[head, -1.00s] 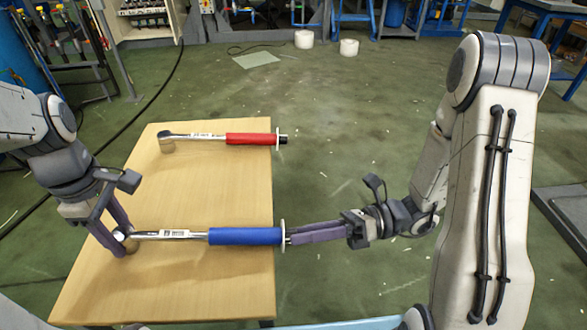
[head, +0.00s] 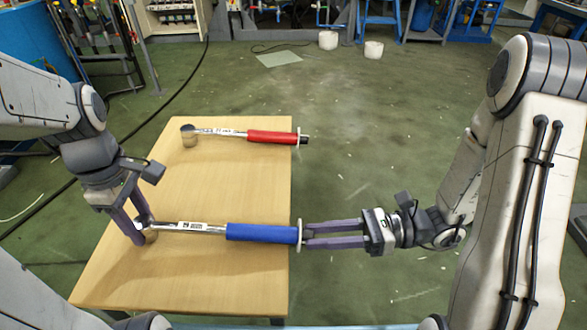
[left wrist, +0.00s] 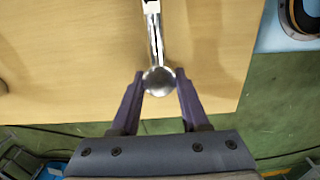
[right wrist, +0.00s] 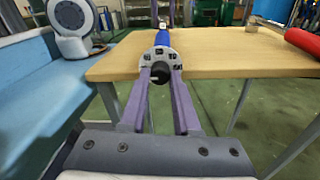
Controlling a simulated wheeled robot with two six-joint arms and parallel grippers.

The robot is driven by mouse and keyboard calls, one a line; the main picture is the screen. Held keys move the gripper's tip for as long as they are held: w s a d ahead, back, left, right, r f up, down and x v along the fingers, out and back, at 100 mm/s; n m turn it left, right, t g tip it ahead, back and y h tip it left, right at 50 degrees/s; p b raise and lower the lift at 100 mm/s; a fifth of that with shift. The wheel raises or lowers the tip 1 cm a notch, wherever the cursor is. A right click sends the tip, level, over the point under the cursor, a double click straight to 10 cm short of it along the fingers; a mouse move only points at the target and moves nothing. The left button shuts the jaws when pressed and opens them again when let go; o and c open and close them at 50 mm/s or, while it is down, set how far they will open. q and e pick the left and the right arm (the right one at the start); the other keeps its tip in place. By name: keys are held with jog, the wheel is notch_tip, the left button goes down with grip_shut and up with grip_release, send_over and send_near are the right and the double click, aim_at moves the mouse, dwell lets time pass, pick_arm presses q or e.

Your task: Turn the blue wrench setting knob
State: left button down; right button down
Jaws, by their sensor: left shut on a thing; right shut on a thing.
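The blue wrench (head: 262,233) lies across the near part of the table, blue handle to the right and metal head to the left. My left gripper (head: 144,231) is shut on the wrench's round head; the left wrist view shows the head (left wrist: 159,80) between both fingertips. My right gripper (head: 306,236) is shut on the setting knob at the handle's end, just past the table's right edge. In the right wrist view, the dark knob (right wrist: 160,74) sits between the fingers, below a pale collar (right wrist: 160,54) with dark marks. The fingers partly hide the knob.
A red-handled wrench (head: 270,137) lies farther back on the wooden table (head: 215,180), parallel to the blue one. The tabletop between them is clear. Open green floor (head: 375,140) lies right of the table.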

dwell(0.4)
jog(key=c, duration=0.6)
grip_release()
jog(key=shift+c, duration=0.2)
jog(key=shift+d, duration=0.15)
jog(key=d, duration=1.1)
jog(key=shift+w+d+r, duration=0.25)
jog(key=shift+w+d, duration=0.05)
jog(key=shift+d, duration=0.1)
pick_arm(q)
jog(key=shift+c, duration=1.6)
grip_release()
